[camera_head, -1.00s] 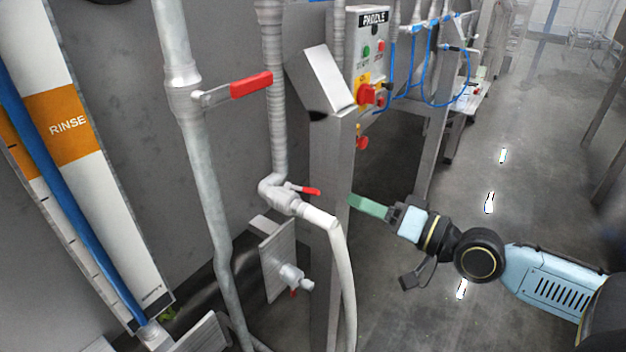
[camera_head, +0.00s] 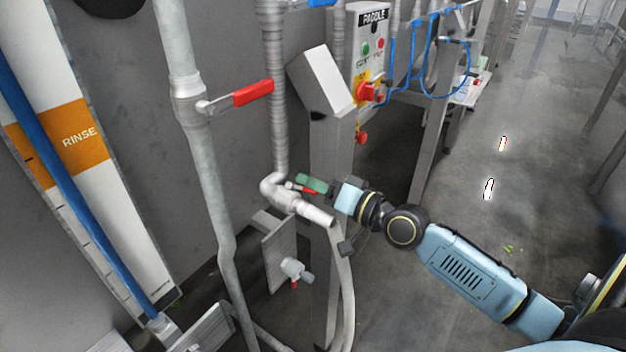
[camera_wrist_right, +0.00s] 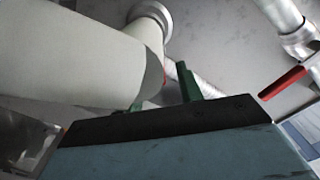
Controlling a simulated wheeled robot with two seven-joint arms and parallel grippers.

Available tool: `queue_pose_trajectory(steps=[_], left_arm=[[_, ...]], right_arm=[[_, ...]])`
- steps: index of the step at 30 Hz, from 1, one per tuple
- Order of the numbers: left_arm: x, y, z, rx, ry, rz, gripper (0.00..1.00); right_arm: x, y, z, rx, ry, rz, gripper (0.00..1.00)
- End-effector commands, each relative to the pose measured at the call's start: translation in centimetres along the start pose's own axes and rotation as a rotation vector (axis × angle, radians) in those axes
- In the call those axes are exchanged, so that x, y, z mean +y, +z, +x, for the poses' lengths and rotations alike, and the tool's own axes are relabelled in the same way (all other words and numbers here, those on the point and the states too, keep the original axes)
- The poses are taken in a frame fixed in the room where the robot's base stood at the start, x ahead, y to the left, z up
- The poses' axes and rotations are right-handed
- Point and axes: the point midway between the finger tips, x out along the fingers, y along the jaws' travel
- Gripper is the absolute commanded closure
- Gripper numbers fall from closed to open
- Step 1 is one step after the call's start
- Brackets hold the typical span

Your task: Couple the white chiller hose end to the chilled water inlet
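A white hose (camera_head: 347,290) hangs beside the steel post, its upper part close to the tip of a pale pipe outlet (camera_head: 315,212). I cannot tell whether they are joined. A plate-mounted stub fitting (camera_head: 293,270) with a small red part sits lower left; no label shows which fitting is the chilled water inlet. My right gripper (camera_head: 312,185), with green fingers, is just above the outlet, by its small red valve lever. In the right wrist view its fingers (camera_wrist_right: 162,92) stand apart, beside a large pale cylinder (camera_wrist_right: 75,55). My left gripper is out of view.
A vertical pipe with a red lever (camera_head: 253,93) stands to the left. The floor at right is open.

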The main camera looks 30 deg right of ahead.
Motion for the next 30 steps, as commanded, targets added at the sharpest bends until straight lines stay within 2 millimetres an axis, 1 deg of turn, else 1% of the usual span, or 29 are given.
queue_pose_trajectory(steps=[4,11,14,18,20,25,30], left_arm=[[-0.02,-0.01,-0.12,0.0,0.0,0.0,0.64],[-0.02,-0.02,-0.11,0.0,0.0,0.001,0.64],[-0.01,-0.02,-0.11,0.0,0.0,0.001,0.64],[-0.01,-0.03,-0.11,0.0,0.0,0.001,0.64],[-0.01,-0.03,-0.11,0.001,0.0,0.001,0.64],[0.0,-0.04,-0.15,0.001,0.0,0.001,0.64],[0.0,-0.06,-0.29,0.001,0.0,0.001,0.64]], right_arm=[[-0.04,-0.03,0.52,0.0,0.0,-0.001,0.64],[-0.01,0.01,0.54,0.0,0.0,0.0,0.64],[-0.01,0.0,0.53,0.0,0.0,0.0,0.74],[-0.01,0.0,0.52,0.0,0.0,0.0,0.92],[-0.01,0.0,0.52,0.0,0.0,0.0,1.0],[0.0,0.12,0.5,0.013,0.0,0.003,1.0],[0.0,0.51,0.36,0.091,0.0,0.005,1.0]])
